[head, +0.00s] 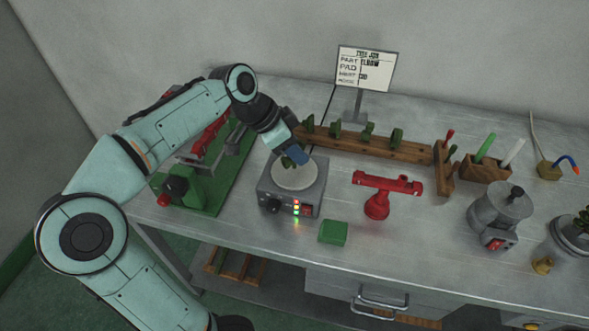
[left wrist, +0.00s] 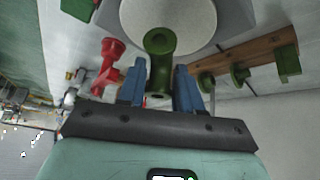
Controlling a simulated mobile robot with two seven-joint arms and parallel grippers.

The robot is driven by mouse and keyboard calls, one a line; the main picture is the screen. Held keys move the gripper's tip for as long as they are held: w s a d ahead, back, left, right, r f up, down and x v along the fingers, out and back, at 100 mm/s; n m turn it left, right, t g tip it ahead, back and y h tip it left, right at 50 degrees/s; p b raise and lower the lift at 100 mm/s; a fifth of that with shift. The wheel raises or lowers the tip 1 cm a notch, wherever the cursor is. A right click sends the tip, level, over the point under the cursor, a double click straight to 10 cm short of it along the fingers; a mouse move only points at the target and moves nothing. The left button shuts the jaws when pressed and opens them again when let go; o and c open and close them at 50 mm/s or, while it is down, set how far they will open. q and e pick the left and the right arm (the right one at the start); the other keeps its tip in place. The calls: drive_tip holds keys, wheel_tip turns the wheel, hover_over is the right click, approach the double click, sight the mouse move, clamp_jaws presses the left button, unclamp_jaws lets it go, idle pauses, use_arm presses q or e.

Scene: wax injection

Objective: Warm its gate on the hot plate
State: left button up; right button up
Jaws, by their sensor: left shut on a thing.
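My left gripper (head: 293,158) comes in from the left with its blue fingers over the hot plate. It is shut on a dark green wax part (head: 287,162). In the left wrist view the part (left wrist: 159,65) is a short tube with round ends, held between the two blue fingers (left wrist: 160,85). The hot plate (head: 278,191) is a grey box with a white round top, a black knob and lit red, yellow and green lamps. Its pale disc also shows in the left wrist view (left wrist: 190,15), beyond the part. I cannot tell whether the part touches the disc. My right gripper is out of view.
A wooden rail (head: 350,143) with several green parts stands behind. A red stand (head: 377,205) and a green block (head: 333,232) are right of and in front of the hot plate. A green-based press (head: 185,190) is left. A grey pot (head: 500,212) and tool holder (head: 487,166) stand right.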

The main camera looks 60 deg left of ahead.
use_arm(q)
drive_tip(key=shift+f+b, duration=0.45)
drive_tip(key=shift+f, duration=0.15)
idle(2.5)
wheel_tip(320, 180, up, 6)
drive_tip(key=p, duration=0.5)
drive_tip(key=shift+r, duration=0.15)
